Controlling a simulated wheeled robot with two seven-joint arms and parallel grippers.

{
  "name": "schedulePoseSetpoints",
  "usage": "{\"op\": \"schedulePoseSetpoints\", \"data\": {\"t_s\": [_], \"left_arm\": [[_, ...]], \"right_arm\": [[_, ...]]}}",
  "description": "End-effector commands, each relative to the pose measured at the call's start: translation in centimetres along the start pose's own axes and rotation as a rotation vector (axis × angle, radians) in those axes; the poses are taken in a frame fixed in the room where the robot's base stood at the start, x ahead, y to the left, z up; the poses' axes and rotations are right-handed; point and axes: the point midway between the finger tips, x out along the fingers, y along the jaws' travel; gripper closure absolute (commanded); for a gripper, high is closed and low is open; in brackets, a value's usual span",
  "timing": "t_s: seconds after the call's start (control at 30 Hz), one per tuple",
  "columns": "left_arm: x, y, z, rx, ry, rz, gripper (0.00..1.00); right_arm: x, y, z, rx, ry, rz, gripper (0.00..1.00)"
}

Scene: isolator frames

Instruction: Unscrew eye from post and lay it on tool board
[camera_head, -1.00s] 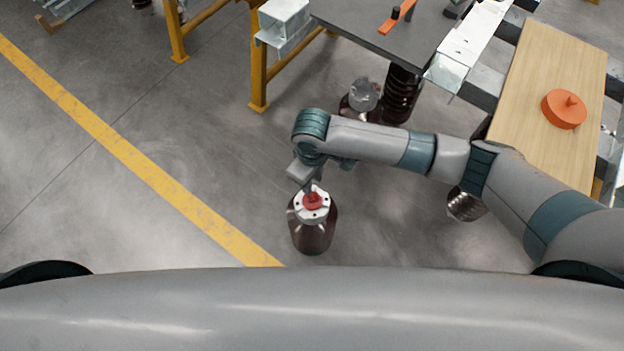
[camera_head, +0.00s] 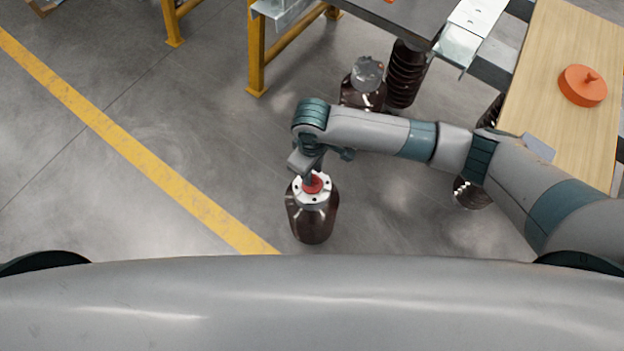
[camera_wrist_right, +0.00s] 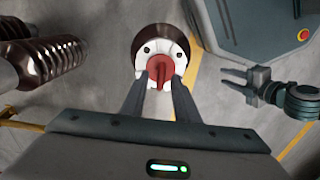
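The red eye (camera_head: 313,184) sits on the white flanged top of a dark brown glossy post (camera_head: 313,222) standing on the floor. In the right wrist view the eye (camera_wrist_right: 160,71) shows as a round red base with a thin upright tab. My right gripper (camera_wrist_right: 159,84) is over the post top, its two fingers spread on either side of the eye with gaps visible. A light wooden board (camera_head: 560,130), perhaps the tool board, is at the right. My left gripper (camera_wrist_right: 233,81) shows only in the right wrist view, fingers apart and empty.
An orange disc with a knob (camera_head: 583,86) lies on the wooden board. Another brown post with a grey cap (camera_head: 367,74) and a ribbed dark insulator (camera_head: 406,75) stand behind my right arm. A grey table with yellow legs (camera_head: 256,60) is at the back.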

Motion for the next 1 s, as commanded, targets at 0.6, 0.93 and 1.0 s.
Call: {"op": "schedulePoseSetpoints", "data": {"t_s": [0.6,0.93,1.0], "left_arm": [[-0.1,-0.6,1.0,-0.004,-0.057,-0.006,0.69],[-0.1,-0.6,1.0,-0.004,-0.056,-0.006,0.69],[-0.1,-0.6,1.0,-0.004,-0.056,-0.006,0.69]], "right_arm": [[3.8,-0.1,0.1,0.000,-0.003,-0.002,0.72],[3.8,-0.1,0.1,0.000,-0.003,-0.002,1.00],[3.8,-0.1,0.1,0.000,-0.003,-0.002,1.00]]}}
